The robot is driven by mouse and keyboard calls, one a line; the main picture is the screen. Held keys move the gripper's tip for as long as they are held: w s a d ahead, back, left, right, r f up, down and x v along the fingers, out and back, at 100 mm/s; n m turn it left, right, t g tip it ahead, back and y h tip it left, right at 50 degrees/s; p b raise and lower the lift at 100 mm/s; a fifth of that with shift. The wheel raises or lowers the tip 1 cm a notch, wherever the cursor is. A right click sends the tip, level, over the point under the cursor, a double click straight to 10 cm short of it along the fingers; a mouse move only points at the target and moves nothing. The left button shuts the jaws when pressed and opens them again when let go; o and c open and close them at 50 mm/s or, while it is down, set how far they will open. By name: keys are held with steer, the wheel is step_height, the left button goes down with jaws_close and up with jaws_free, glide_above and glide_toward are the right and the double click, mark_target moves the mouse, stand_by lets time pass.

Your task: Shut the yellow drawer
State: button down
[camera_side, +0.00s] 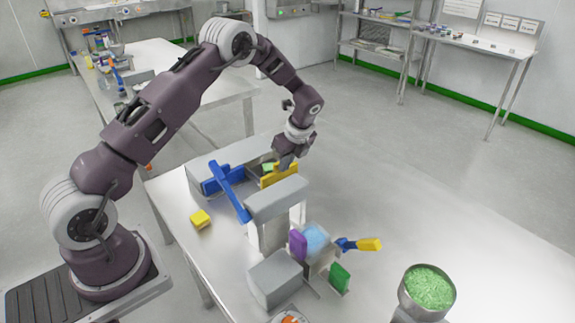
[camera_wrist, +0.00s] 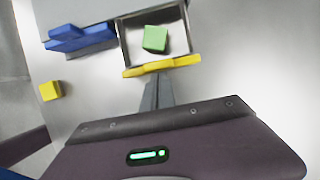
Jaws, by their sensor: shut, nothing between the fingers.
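The yellow drawer stands open from a grey cabinet, its yellow front (camera_side: 279,175) facing my gripper. In the wrist view its front (camera_wrist: 161,66) crosses the upper middle, and a green cube (camera_wrist: 155,39) lies inside the open drawer. My gripper (camera_wrist: 157,82) is shut and empty, its fingers pointing at the outer side of the yellow front near its middle. I cannot tell whether they touch it. In the side view my gripper (camera_side: 285,163) is just above and beside the front, partly covering the drawer.
A blue drawer front (camera_side: 217,181) is beside the yellow one, with a long blue bar (camera_side: 230,192) near it. A yellow cube (camera_side: 200,218) lies on the table. A grey machine (camera_side: 277,198) stands close in front. A bowl of green granules (camera_side: 428,288) is at the lower right.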

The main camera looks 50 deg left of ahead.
steer(key=a, duration=1)
steer(key=shift+s, duration=0.1)
steer(key=d, duration=0.5)
steer(key=shift+d, duration=0.1)
steer(key=s+d+r+n+t+h, duration=0.1)
steer(key=s+d+r+n, duration=0.35)
steer(key=r, duration=0.75)
steer(key=s+d+r+n+t, duration=0.15)
steer(key=s+d+r, duration=0.35)
steer(key=d+r, duration=0.5)
steer(key=s+d+r+n+t+h, duration=0.1)
steer(key=s+n, duration=0.3)
steer(key=s, duration=0.4)
steer(key=s+d+r+n+t+h, duration=0.1)
steer(key=s+d+n, duration=0.3)
steer(key=s, duration=0.3)
steer(key=s+d+r+n+t+h, duration=0.1)
steer(key=s+d+n, duration=0.2)
steer(key=s, duration=0.5)
steer(key=shift+s+d+r+n, duration=0.15)
steer(key=shift+s+r+n, duration=0.15)
steer(key=shift+r+n, duration=0.15)
